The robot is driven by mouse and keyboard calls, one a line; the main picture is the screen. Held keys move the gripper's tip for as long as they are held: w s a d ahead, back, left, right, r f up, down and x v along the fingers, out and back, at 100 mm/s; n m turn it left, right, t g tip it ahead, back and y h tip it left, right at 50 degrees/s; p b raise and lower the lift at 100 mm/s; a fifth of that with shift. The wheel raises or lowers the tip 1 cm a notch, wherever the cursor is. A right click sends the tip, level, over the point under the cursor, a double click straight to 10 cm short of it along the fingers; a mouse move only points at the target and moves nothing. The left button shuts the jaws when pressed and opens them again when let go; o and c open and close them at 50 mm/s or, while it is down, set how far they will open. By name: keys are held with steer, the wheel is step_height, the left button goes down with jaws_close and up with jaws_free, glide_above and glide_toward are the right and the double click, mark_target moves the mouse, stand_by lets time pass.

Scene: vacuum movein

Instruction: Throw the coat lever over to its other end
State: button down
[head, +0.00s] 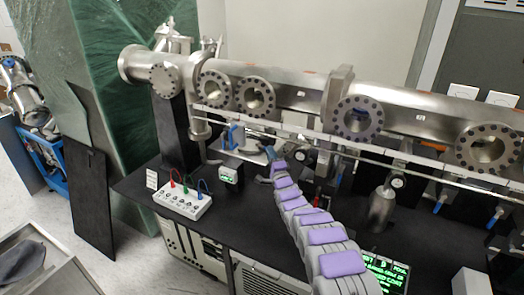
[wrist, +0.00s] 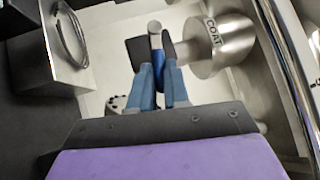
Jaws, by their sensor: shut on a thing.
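The coat lever (wrist: 158,58), a blue handle with a silver rounded end, shows in the wrist view between my fingertips. Beside it on the right is a silver cylinder (wrist: 217,45) marked COAT. My gripper (wrist: 160,72) has its two blue-grey fingers closed on the blue handle. In the head view my gripper (head: 270,160) is low under the long steel tube, at the left part of the bench. There my arm and fingers hide most of the lever, and its exact angle cannot be told.
A steel beam tube (head: 300,92) with round flanged ports runs above the bench, with a thin rail below it. On the black bench (head: 135,187) stand a white box with coloured cables (head: 183,200) and a small gauge display (head: 230,172). A steel block (wrist: 67,45) is left of my fingers.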

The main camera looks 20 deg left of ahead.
steer(key=shift+a+f+m+t, duration=0.2)
steer(key=shift+f+m+t, duration=0.35)
steer(key=shift+m, duration=0.2)
steer(key=shift+a+f+m+t, duration=0.15)
steer(key=shift+f+m+t, duration=0.3)
steer(key=shift+f+m, duration=0.25)
steer(key=shift+w, duration=0.1)
steer(key=c, duration=1.2)
jaws_free()
steer(key=shift+d+r, duration=0.1)
steer(key=shift+r, duration=0.05)
steer(key=shift+o, duration=0.5)
steer(key=shift+r, duration=0.15)
steer(key=v, duration=1.7)
steer(key=shift+f+p, duration=0.35)
steer(key=shift+p, duration=0.1)
